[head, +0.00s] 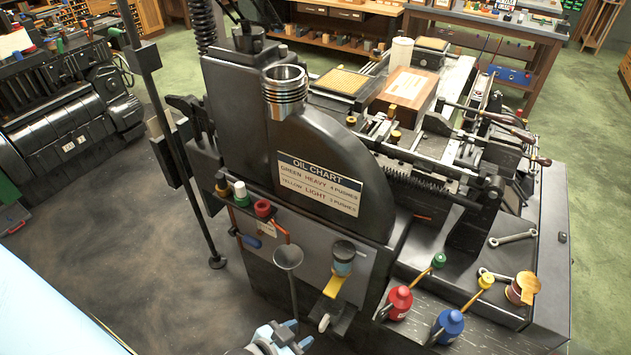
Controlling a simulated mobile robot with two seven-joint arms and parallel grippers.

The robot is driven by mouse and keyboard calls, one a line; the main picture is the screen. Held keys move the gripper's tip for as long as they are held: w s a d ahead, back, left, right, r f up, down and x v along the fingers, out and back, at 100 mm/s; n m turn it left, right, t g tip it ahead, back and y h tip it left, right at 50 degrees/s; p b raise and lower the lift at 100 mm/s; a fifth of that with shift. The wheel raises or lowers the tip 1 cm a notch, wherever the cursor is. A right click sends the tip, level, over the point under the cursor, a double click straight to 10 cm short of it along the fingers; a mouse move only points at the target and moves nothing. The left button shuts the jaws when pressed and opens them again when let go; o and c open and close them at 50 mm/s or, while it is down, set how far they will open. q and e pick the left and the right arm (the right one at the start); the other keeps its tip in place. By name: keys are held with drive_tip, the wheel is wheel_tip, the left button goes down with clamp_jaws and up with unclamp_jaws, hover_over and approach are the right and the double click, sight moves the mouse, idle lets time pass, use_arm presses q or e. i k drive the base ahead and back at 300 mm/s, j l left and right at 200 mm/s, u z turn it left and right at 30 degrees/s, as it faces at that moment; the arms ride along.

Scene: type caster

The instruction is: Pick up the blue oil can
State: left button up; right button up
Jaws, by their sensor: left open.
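The blue oil can (450,324) stands on the dark front ledge of the machine at lower right, its spout slanting up and right to a yellow tip. A red oil can (399,302) with a green-tipped spout stands just left of it. My left gripper (289,338) is at the bottom edge, partly cut off by the frame. It is open and well to the left of the blue can, apart from it. The lower part of the blue can is near the picture's bottom edge. My right gripper is not in view.
The type caster (335,150) with its oil chart fills the middle. A funnel-topped rod (288,258) stands near my left gripper. A wrench (513,238) and a round tin (521,289) lie right of the cans. Open floor (110,260) is at left.

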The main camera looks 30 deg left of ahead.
sight(450, 325)
drive_tip(key=l+u, duration=0.2)
drive_tip(key=u, duration=0.2)
drive_tip(key=l+u, duration=0.15)
drive_tip(key=u, duration=0.25)
drive_tip(key=k+l+u, duration=0.1)
drive_tip(key=u, duration=0.3)
drive_tip(key=k+l+u, duration=0.3)
drive_tip(key=l, duration=0.2)
drive_tip(key=k+l+u, duration=0.3)
drive_tip(key=l, duration=0.2)
drive_tip(key=k+l+u, duration=0.2)
drive_tip(key=k+l, duration=1.25)
